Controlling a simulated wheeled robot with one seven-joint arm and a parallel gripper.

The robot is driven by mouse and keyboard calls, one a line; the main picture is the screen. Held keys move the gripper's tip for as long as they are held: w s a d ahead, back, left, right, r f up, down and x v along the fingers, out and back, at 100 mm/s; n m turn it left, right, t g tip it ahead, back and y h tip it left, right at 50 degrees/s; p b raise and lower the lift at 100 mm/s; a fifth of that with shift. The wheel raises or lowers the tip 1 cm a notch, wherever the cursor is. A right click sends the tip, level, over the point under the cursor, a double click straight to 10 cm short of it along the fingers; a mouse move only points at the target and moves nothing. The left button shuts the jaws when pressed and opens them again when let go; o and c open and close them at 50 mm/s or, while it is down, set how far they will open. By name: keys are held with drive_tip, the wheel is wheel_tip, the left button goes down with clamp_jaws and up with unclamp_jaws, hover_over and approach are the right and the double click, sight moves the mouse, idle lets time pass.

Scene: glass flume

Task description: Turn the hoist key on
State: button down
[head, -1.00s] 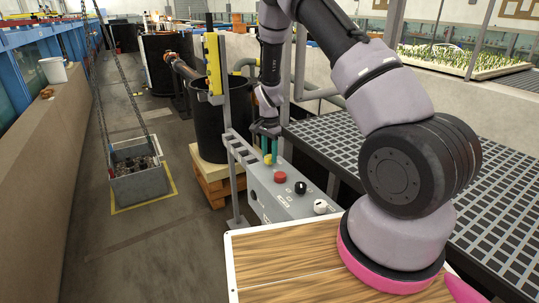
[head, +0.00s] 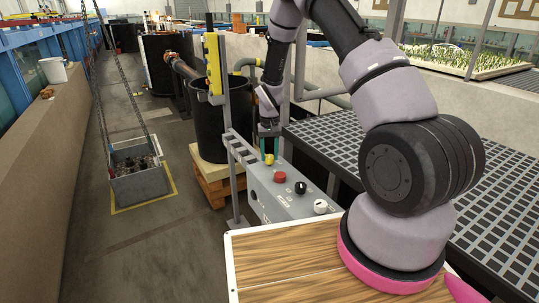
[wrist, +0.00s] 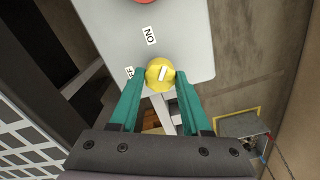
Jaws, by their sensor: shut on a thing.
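The yellow hoist key (head: 269,160) is a round knob at the far end of the grey control box (head: 300,207). My gripper (head: 269,150) comes down on it from above. In the wrist view the teal fingertips are shut on the sides of the yellow key (wrist: 160,74). A short white mark on its face is tilted, and I cannot tell which end points. The printed ON label (wrist: 149,36) lies above the key in that view. The OFF label (wrist: 130,73) lies to its left, partly hidden by a finger.
On the same box are a red button (head: 280,177), a black knob (head: 300,188) and a white knob (head: 320,206). A dark grating (head: 440,200) lies to the right. A grey bin (head: 139,180) hangs on chains over the floor.

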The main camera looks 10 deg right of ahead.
sight(269, 156)
drive_tip(key=n, duration=0.6)
drive_tip(key=shift+n, duration=0.4)
idle(0.4)
drive_tip(key=shift+c, duration=1.9)
unclamp_jaws()
wheel_tip(269, 156, up, 11)
drive_tip(key=shift+f, duration=0.1)
